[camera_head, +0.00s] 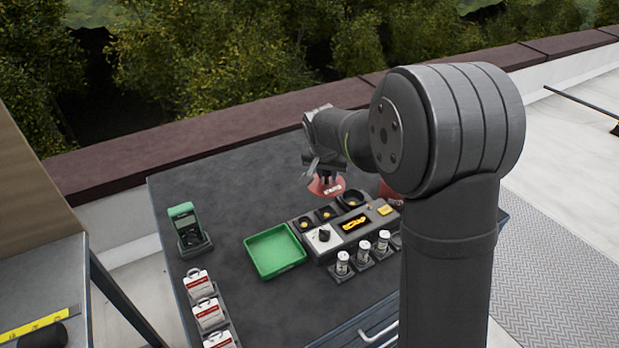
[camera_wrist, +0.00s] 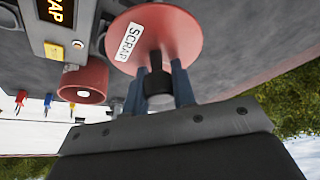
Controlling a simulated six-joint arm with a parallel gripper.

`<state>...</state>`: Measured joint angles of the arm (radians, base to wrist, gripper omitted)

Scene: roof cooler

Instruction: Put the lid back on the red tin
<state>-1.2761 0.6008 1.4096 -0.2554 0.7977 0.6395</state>
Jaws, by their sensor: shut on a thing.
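The red round lid (camera_wrist: 165,35), labelled SCRAP, is held by its black knob in my gripper (camera_wrist: 160,88). My gripper is shut on that knob. In the head view the lid (camera_head: 325,188) hangs tilted under my gripper (camera_head: 321,170), above the dark bench top behind the grey panel. The open red tin (camera_wrist: 83,84) stands beside the lid in the wrist view, apart from it. In the head view the tin (camera_head: 388,192) is mostly hidden behind my arm.
A grey panel (camera_head: 330,238) with a dial and a lit display stands by the tin. A green tray (camera_head: 275,251), several white-capped vials (camera_head: 343,262), a green device (camera_head: 187,228) and white-and-red packs (camera_head: 207,312) are also on the bench. The bench's back left is bare.

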